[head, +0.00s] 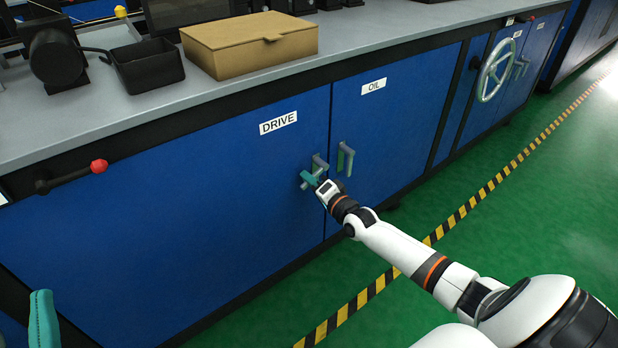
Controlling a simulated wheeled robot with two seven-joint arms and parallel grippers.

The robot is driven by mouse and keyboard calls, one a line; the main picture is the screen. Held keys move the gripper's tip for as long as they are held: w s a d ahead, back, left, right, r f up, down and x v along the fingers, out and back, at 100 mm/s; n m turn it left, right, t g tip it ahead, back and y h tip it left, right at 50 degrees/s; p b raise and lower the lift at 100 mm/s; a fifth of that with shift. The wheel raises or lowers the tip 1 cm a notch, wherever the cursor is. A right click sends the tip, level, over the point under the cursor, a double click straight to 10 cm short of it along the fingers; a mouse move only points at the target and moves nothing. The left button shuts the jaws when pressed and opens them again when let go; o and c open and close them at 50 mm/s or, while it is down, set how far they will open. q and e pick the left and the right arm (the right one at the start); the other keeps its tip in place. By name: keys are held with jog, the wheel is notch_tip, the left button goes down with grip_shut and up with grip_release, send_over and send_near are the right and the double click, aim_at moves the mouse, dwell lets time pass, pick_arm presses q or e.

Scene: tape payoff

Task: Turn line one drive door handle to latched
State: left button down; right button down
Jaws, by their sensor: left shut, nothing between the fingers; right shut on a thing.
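The blue drive door (200,180) carries a white DRIVE label and is flush with the cabinet front. Its grey handle (320,163) sits near the door's right edge. My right gripper (308,180), with teal fingers, is shut on this handle and hides part of it, so its exact angle is hard to tell. My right arm reaches to it from the lower right. My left gripper (43,322) shows only as a teal piece at the lower left edge, shut and empty, away from the handle.
The oil door (385,125) with its own grey handle (346,158) is just to the right. A red-knobbed lever (98,166) sticks out at left. A handwheel (496,70) is further right. A cardboard box (250,45) and black bin (148,66) stand on the worktop. Green floor is clear.

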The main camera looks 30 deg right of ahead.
jog(key=n, duration=0.1)
jog(key=f+n, duration=0.1)
jog(key=n, duration=0.1)
jog(key=shift+d+f, duration=0.1)
jog(key=shift+d, duration=0.25)
pick_arm(q)
jog(key=shift+w+f+g, duration=0.4)
jog(key=shift+f+g, duration=0.3)
jog(key=shift+f, duration=0.05)
pick_arm(e)
jog(key=shift+w+d+f+n, duration=0.1)
jog(key=shift+d+f+n, duration=0.45)
jog(key=shift+n, duration=1.15)
jog(key=shift+w+d+f+n, duration=0.1)
jog(key=shift+d+n, duration=0.75)
jog(key=shift+n, duration=0.85)
jog(key=shift+d+f+n, duration=0.35)
jog(key=shift+d+n, duration=0.35)
jog(key=shift+n, duration=1)
jog(key=c, duration=1.4)
grip_release()
pick_arm(q)
jog(key=shift+p, duration=0.3)
